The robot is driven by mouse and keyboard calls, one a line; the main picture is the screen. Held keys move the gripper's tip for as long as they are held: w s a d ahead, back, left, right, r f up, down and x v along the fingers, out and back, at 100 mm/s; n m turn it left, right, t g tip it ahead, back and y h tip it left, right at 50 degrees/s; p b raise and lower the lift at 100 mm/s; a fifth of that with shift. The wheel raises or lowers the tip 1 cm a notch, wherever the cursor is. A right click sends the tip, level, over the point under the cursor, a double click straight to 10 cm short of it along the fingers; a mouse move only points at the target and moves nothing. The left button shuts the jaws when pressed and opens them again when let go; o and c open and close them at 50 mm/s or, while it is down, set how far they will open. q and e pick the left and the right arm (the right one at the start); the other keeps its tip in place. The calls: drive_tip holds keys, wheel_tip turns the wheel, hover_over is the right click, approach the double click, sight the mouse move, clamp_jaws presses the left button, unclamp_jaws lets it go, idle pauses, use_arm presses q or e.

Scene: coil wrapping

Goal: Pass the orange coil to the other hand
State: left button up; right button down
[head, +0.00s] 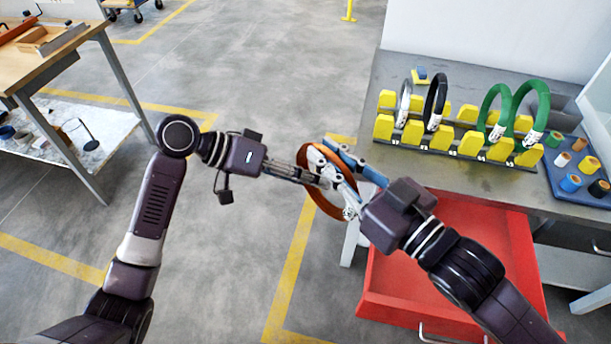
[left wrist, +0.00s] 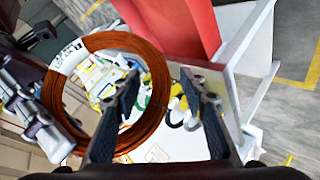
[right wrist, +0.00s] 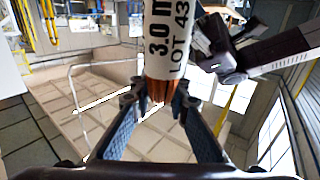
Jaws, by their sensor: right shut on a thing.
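The orange coil (head: 321,205) is held in the air between my two arms. My right gripper (head: 322,153) is shut on its rim by the white label; the right wrist view shows the label (right wrist: 172,40) and a bit of orange strand (right wrist: 160,90) between the fingertips. My left gripper (head: 326,181) has reached the coil from the left. In the left wrist view its fingers (left wrist: 160,90) are apart, with the coil's near rim (left wrist: 157,75) between them and the left finger across the ring's opening. Contact there cannot be told.
A grey bench (head: 395,75) at the right bears a yellow-block rack (head: 440,140) with one white, one black and two green coils. A blue tray (head: 590,195) of small spools lies beside it. A red drawer (head: 450,280) juts out below. A wooden workbench (head: 50,65) stands at the left.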

use_arm(q)
clamp_jaws()
use_arm(e)
drive_tip(key=shift+r, duration=0.15)
use_arm(q)
drive_tip(key=shift+r, duration=0.15)
use_arm(e)
drive_tip(key=c, duration=1.8)
unclamp_jaws()
drive_tip(key=shift+o, duration=0.2)
